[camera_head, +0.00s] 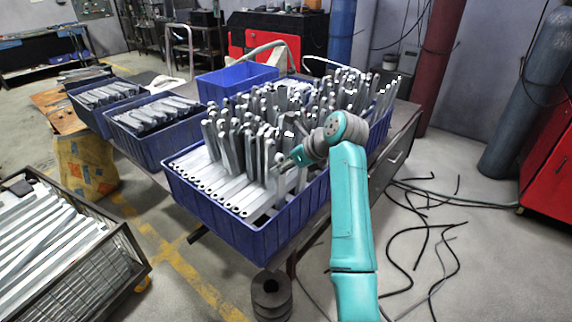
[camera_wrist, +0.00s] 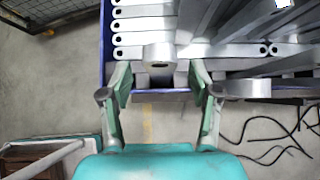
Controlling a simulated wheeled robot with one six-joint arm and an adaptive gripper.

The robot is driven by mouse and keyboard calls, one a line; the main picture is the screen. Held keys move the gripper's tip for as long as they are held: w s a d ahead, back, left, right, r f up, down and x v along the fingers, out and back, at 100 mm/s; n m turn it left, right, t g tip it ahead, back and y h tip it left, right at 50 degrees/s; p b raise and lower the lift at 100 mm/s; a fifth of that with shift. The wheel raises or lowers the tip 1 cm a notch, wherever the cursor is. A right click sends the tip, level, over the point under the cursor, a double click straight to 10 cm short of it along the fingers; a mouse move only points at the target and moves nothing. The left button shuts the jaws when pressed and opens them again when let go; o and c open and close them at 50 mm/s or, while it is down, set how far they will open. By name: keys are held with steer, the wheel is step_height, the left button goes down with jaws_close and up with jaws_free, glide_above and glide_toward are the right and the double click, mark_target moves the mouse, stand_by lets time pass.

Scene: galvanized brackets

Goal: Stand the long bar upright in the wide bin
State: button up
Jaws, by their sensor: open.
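The wide bin (camera_head: 222,219) is the blue crate in the middle of the head view, packed with grey metal bars. Flat bars (camera_head: 222,186) lie side by side at its near left end, and many others stand upright behind them. My gripper (camera_head: 287,161) is over the bin's near right part; in the wrist view my gripper (camera_wrist: 159,80) is open. A bar with a holed end (camera_wrist: 158,54) shows between its fingers, apparently standing, with a visible gap on each side. I cannot tell which bar is the long bar. My gripper hides part of the bars beside it.
Smaller blue bins (camera_head: 156,143) with bars stand at left, and a blue bin (camera_head: 236,78) stands behind. A wire crate (camera_head: 118,270) of long bars is at lower left. Black cables (camera_head: 425,235) lie on the floor at right.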

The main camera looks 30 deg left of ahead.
steer(key=v, duration=1.2)
steer(key=shift+w, duration=0.1)
stand_by(0.4)
